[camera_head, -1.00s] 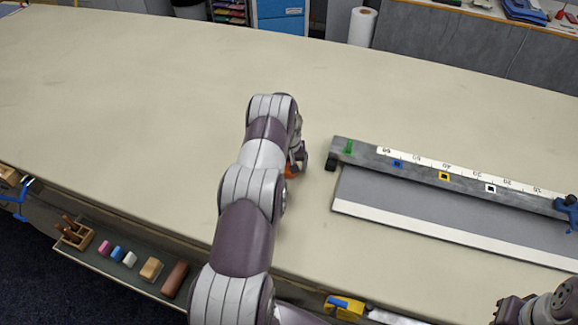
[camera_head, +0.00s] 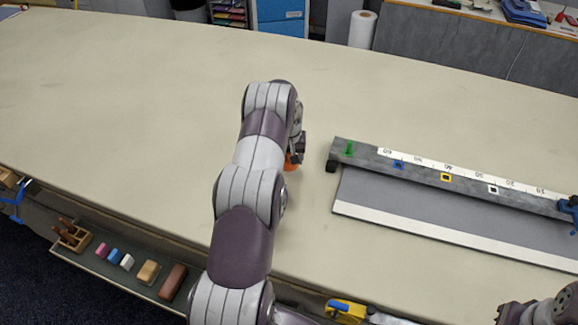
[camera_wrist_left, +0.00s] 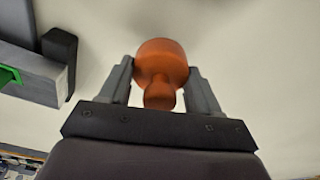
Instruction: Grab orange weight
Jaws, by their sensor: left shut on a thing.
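The orange weight (camera_wrist_left: 162,62) has a wide round body and a narrower knob, which points toward my wrist in the left wrist view. My left gripper (camera_wrist_left: 163,80) is shut on it, with one grey finger on each side. In the head view only a small part of the weight (camera_head: 291,164) shows below the left gripper (camera_head: 297,150), because my left arm hides the rest. I cannot tell whether the weight touches the table. Part of my right arm shows at the bottom right of the head view, but not its fingers.
A grey ruler bar (camera_head: 450,178) with coloured square markers and a green piece (camera_head: 349,147) lies just right of the gripper, over a grey board (camera_head: 430,205). The cloth table (camera_head: 120,110) is clear to the left and behind. A tray (camera_head: 104,262) with small blocks hangs along the front edge.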

